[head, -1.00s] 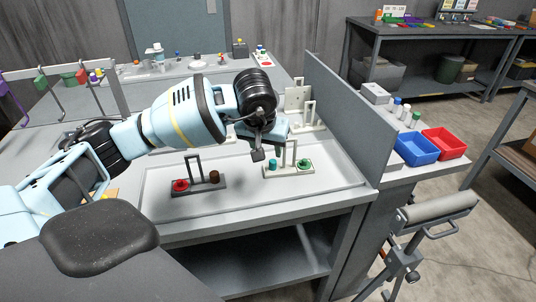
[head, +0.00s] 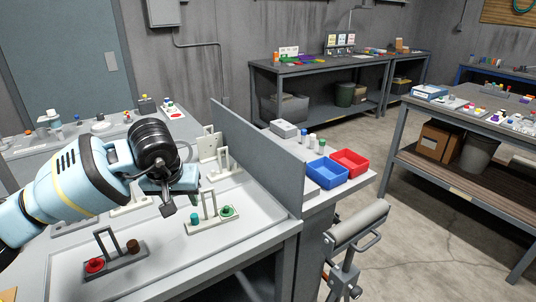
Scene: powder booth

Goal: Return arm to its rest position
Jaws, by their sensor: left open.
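My left arm reaches in from the left in the head view, over the grey bench. My left gripper (head: 168,203) is at its end, pointing down, open, with nothing seen between its fingers. It hangs above the white tray (head: 178,262), to the left of a small grey stand (head: 215,220) with a teal piece and a green knob. A second stand (head: 118,262) with a red knob and a brown piece is to the lower left of the gripper. My right gripper is not in view.
A grey upright panel (head: 255,155) borders the bench on the right. Beyond it are a blue bin (head: 327,172), a red bin (head: 350,163) and small bottles. A padded roller stand (head: 357,222) is at the front. Open floor lies right of it, before another table (head: 455,115).

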